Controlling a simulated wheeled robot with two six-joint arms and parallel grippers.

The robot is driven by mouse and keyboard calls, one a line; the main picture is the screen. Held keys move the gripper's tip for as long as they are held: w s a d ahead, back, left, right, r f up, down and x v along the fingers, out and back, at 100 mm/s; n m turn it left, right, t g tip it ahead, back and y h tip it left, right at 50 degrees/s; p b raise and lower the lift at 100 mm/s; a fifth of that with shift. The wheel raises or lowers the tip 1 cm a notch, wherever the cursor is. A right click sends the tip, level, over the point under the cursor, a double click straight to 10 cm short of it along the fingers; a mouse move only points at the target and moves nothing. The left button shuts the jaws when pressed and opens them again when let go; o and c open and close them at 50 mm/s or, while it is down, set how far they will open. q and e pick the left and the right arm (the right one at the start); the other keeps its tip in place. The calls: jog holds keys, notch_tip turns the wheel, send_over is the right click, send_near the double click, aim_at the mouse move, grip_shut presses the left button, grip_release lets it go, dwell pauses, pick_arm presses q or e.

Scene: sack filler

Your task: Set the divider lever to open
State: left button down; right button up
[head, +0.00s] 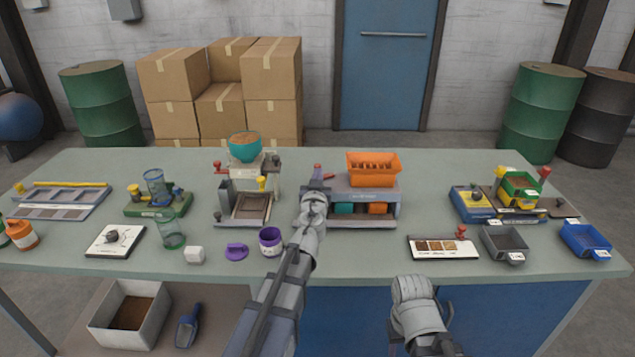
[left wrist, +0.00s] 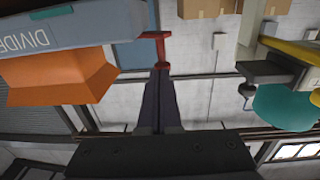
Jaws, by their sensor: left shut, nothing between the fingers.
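The divider (head: 388,208) is a grey-blue unit on the bench with an orange hopper (head: 373,172) on top and teal and orange bins in its front. Its red lever (head: 318,172) stands at its left side. In the left wrist view, which looks upside down, the red lever (left wrist: 153,47) shows just beyond the fingertips, beside the divider body (left wrist: 70,22). My left gripper (head: 317,187) is shut and empty, with its tips close to the lever; I cannot tell whether they touch. Part of my right arm shows at the bottom; its fingers do not show.
Left of the divider stands a machine with a teal bowl (head: 245,147). A purple jar (head: 270,241) and its lid (head: 236,250) are near the front edge. A sample card (head: 441,247) and a grey scoop bin (head: 505,243) lie to the right.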

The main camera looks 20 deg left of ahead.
pick_arm(q)
jog(key=shift+w, duration=0.1)
jog(key=shift+w+a+r, duration=0.1)
jog(key=shift+w+a, duration=0.35)
jog(key=shift+a, duration=0.15)
